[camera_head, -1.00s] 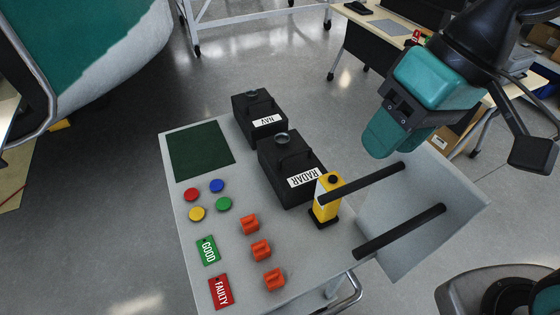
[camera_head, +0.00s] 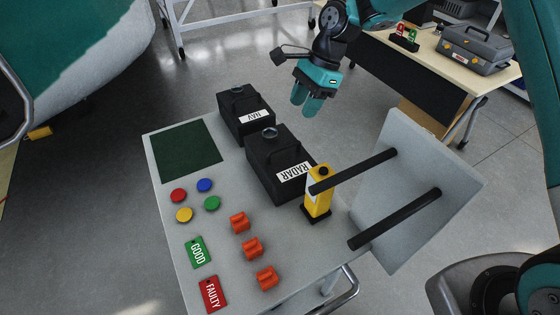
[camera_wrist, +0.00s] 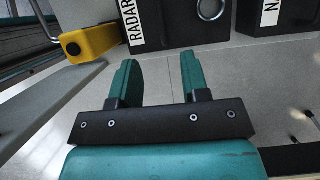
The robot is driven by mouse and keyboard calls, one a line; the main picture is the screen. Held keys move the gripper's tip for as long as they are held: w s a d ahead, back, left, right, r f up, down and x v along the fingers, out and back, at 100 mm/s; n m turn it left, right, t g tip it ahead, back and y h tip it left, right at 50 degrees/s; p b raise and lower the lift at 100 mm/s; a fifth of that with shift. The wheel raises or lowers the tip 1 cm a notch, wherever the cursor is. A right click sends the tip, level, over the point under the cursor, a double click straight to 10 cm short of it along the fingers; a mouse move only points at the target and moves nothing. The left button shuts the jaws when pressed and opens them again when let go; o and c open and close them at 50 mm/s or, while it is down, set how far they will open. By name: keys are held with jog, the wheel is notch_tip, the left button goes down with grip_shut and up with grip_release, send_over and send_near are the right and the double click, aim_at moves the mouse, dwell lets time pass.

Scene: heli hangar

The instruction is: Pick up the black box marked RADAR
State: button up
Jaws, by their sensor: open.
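The black box marked RADAR (camera_head: 270,165) stands on the grey cart top (camera_head: 205,240), with a handle and a round ring on top and a white label on its front edge. In the wrist view the RADAR box (camera_wrist: 165,22) is at the top, beyond the fingers. My gripper (camera_head: 307,100) is open and empty, in the air behind and to the right of the RADAR box, apart from it. In the wrist view my gripper (camera_wrist: 160,82) shows two teal fingers spread apart with only floor between them.
A similar black NAV box (camera_head: 243,112) stands just behind the RADAR box. A yellow device (camera_head: 318,195) stands close at its front right. Two black bars (camera_head: 395,220) stick out at the cart's right. Orange pieces (camera_head: 252,248), coloured discs and tags lie in front.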

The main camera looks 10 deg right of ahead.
aim_at(284, 147)
jog(key=p+x, duration=0.3)
jog(key=x, duration=1)
jog(key=shift+f+p, duration=0.2)
jog(key=shift+p, duration=0.2)
grip_shut()
jog(key=shift+w+a+r, duration=0.1)
jog(key=shift+w+r, duration=0.05)
dwell(0.6)
